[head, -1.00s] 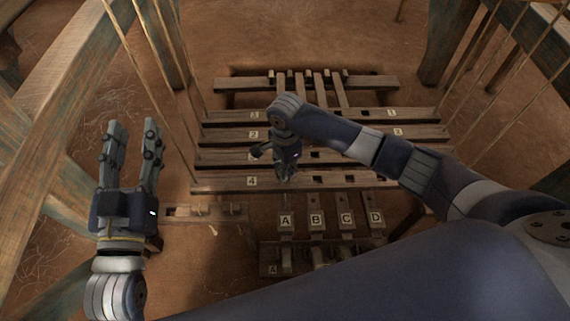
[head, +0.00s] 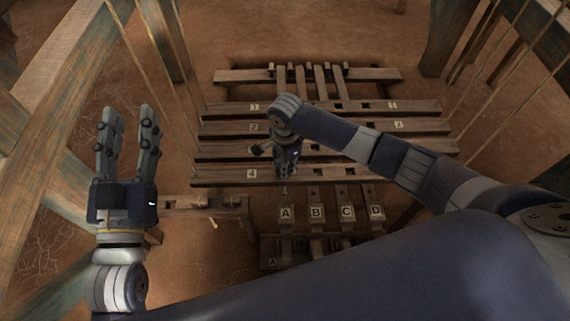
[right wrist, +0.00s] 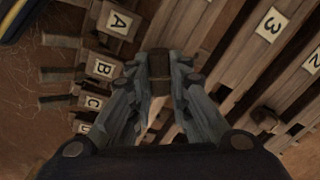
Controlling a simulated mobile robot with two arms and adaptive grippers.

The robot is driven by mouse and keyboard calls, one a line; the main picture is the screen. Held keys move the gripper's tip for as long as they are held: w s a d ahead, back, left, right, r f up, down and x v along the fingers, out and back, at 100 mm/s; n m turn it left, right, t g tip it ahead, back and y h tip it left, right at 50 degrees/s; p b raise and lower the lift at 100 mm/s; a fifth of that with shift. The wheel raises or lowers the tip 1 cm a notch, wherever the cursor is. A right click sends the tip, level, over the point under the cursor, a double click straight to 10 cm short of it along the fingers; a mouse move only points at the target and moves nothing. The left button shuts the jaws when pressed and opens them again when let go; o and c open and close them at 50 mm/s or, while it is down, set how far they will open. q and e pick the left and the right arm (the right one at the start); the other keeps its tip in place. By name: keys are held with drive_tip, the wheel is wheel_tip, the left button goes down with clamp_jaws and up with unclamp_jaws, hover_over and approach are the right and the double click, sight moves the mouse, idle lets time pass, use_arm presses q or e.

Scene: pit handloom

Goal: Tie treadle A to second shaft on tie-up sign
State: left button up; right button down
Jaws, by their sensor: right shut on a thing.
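Treadle A (head: 286,214) is the leftmost of several wooden treadles; its A label also shows in the right wrist view (right wrist: 120,23). My right gripper (head: 287,172) is above and just behind it, by the nearest shaft bar, labelled 4 (head: 225,177). It is shut on a small brown piece (right wrist: 159,72) between the fingertips in the right wrist view. A thin line runs from below the gripper toward treadle A. A bar labelled 2 (head: 223,126) lies farther back. My left gripper (head: 129,122) is open and empty at left. I cannot make out the tie-up sign.
Treadles B (head: 316,213), C (head: 346,213) and D (head: 376,212) stand to the right of A. A dark lower board (head: 272,262) lies in front. Cords and timber posts (head: 446,40) flank the shafts. A short wooden rail (head: 235,205) lies beside the left gripper.

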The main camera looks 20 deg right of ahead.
drive_tip(key=c, duration=1.4)
unclamp_jaws()
drive_tip(key=shift+r, duration=0.1)
wheel_tip(320, 180, up, 12)
drive_tip(key=shift+f, duration=0.1)
